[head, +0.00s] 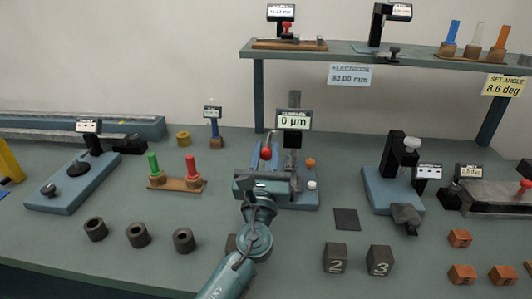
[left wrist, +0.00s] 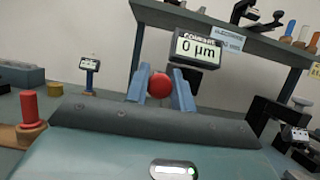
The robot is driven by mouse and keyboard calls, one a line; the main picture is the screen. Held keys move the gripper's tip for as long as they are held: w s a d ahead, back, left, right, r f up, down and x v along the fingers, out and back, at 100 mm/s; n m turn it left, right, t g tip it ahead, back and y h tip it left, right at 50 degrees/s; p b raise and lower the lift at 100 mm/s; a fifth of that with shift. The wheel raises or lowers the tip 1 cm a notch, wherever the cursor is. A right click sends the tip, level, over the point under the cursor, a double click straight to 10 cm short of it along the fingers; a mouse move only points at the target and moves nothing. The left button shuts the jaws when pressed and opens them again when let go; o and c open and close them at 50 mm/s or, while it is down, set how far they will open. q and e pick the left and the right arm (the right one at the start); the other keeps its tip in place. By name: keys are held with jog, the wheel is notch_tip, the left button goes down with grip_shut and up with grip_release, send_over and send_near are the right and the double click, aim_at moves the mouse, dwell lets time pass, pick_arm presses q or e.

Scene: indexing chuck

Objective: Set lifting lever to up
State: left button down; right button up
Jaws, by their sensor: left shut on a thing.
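The comparator (head: 292,135) stands at the middle of the bench, with a display reading 0 µm that also shows in the left wrist view (left wrist: 198,50). A red ball knob (head: 266,153), seemingly the end of the lifting lever, is at its left side. My left gripper (head: 265,157) reaches over from the front, its blue fingers on either side of the ball. In the left wrist view the red ball (left wrist: 160,86) sits between the fingertips, and the gripper is shut on it. The lever's shaft is hidden behind my gripper. My right gripper is not in view.
An orange knob (head: 310,162) and a white knob (head: 312,184) are right of my gripper. Green and red plugs stand on a wooden holder (head: 177,184) to the left. Dark rings (head: 137,235) and numbered blocks (head: 336,258) lie in front. A shelf (head: 400,54) spans above the back right.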

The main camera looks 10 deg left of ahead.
aim_at(267, 147)
pick_arm(q)
jog(key=shift+r, duration=0.55)
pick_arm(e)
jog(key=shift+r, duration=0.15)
pick_arm(q)
jog(key=shift+w+r+p, duration=0.1)
jog(key=shift+r+p, duration=0.4)
jog(key=shift+p, duration=0.05)
jog(key=shift+w+r+p, duration=0.2)
jog(key=shift+r+p, duration=0.55)
jog(key=shift+r, duration=0.15)
jog(key=shift+w+r+p, duration=0.35)
jog(key=shift+r+p, duration=0.25)
jog(key=shift+r, duration=0.2)
jog(key=shift+w+r, duration=0.35)
jog(key=shift+r, duration=0.1)
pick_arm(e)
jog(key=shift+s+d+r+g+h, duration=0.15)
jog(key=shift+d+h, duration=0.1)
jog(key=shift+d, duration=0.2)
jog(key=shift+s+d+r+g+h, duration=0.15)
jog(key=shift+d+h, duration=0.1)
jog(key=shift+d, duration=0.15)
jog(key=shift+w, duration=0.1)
